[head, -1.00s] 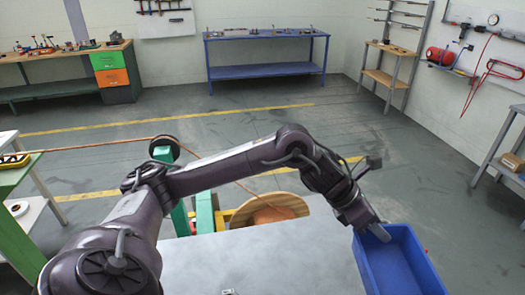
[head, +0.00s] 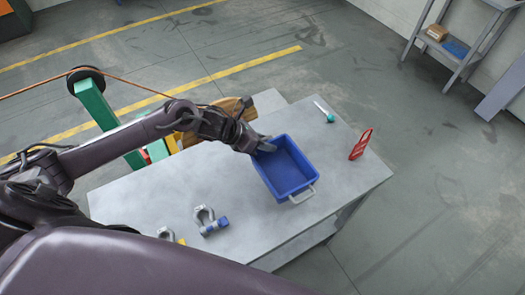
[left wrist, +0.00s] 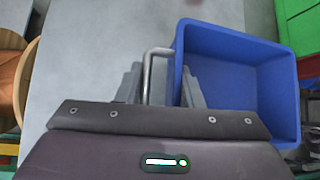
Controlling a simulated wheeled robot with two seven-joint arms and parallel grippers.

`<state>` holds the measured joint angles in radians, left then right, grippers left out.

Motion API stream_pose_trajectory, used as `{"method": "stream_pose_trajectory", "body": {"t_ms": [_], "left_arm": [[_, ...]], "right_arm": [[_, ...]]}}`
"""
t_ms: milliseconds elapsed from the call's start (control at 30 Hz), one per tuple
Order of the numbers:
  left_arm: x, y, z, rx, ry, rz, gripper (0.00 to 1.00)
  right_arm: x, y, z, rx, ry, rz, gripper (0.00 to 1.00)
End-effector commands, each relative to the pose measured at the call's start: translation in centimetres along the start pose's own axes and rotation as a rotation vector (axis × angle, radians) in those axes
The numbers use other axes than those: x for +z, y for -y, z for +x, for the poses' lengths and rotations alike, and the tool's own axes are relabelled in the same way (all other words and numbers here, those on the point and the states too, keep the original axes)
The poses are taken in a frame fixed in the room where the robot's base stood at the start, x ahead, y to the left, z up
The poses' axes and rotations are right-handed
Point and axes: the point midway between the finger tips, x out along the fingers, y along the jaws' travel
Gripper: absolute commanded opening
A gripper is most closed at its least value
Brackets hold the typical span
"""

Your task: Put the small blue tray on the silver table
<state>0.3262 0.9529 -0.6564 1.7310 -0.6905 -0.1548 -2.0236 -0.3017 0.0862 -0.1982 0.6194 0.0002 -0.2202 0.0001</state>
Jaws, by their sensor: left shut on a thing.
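The small blue tray (head: 292,170) is an open box with a pale handle on its near end. In the head view it is over the right part of the silver table (head: 150,192); I cannot tell whether it touches the top. My left gripper (head: 265,145) is shut on the tray's far end. In the left wrist view, the fingers (left wrist: 160,88) straddle a handle and the edge of the tray (left wrist: 247,75), with the right finger inside it. The tray looks empty. My right gripper is not in view.
On the table are grey shackles (head: 207,221) at the front, a red object (head: 361,145) at the right and a green-handled tool (head: 326,113) at the far edge. A grey shelf (head: 458,45) stands at the back right.

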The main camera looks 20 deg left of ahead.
Motion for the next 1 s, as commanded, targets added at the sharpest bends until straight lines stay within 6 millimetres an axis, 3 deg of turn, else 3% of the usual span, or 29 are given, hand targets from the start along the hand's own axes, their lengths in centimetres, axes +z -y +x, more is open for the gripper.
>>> {"method": "stream_pose_trajectory", "body": {"t_ms": [533, 1000], "left_arm": [[-4.8, -1.3, 4.9, -0.001, 0.003, -0.002, 0.00], [-5.4, -1.5, 5.6, -0.001, 0.004, 0.001, 0.00]], "right_arm": [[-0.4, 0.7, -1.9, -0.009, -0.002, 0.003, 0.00], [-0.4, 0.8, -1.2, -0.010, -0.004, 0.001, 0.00]]}}
